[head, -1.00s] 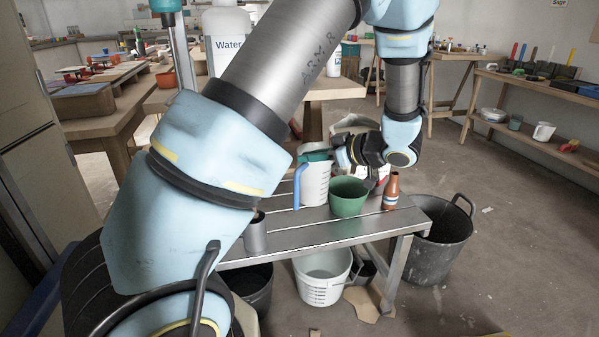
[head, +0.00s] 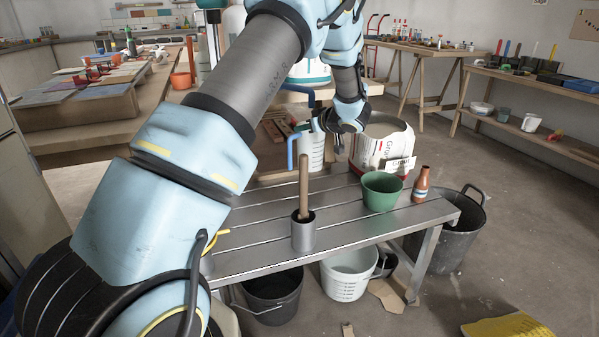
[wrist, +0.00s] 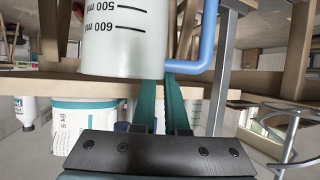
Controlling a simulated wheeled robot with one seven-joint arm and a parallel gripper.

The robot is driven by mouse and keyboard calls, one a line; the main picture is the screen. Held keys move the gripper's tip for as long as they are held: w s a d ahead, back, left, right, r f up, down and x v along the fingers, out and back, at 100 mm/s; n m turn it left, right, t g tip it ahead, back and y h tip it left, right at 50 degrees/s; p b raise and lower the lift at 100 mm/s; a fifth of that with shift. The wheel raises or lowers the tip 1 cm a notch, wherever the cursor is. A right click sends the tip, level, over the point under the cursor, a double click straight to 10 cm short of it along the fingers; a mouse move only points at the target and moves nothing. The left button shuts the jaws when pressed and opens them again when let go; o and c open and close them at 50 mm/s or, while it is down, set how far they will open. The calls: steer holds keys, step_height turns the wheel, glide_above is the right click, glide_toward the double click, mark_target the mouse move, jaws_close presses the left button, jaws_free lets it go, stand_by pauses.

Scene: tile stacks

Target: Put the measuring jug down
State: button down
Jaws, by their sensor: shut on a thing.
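The measuring jug (head: 313,150) is white with dark markings and a blue handle (head: 291,152). In the head view it looks upright, near the far edge of the grey slatted bench (head: 250,225). I cannot tell whether its base touches anything. My gripper (head: 318,124) is at its upper part, partly hidden by my wrist. In the wrist view the jug (wrist: 120,35) shows its scale upside down, and the teal fingers of my gripper (wrist: 160,88) are closed together at its wall beside the handle. The exact grip point is hidden.
A grey cup (head: 303,236) with a wooden-handled tool stands on the bench. A green pot (head: 381,192) and brown bottle (head: 421,185) stand at its right end. Buckets are below. Bare slats lie left of the green pot.

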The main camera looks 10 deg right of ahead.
mark_target(303, 151)
step_height(303, 151, down, 8)
steer(key=shift+f+b, duration=0.1)
steer(key=shift+b, duration=0.4)
steer(key=c, duration=0.9)
jaws_free()
steer(key=shift+c, duration=0.2)
steer(key=shift+s+d, duration=0.1)
steer(key=shift+s, duration=0.1)
steer(key=p+v, duration=0.1)
steer(key=v, duration=1)
steer(key=shift+s+r, duration=0.2)
steer(key=shift+r, duration=0.05)
steer(key=shift+d, duration=0.1)
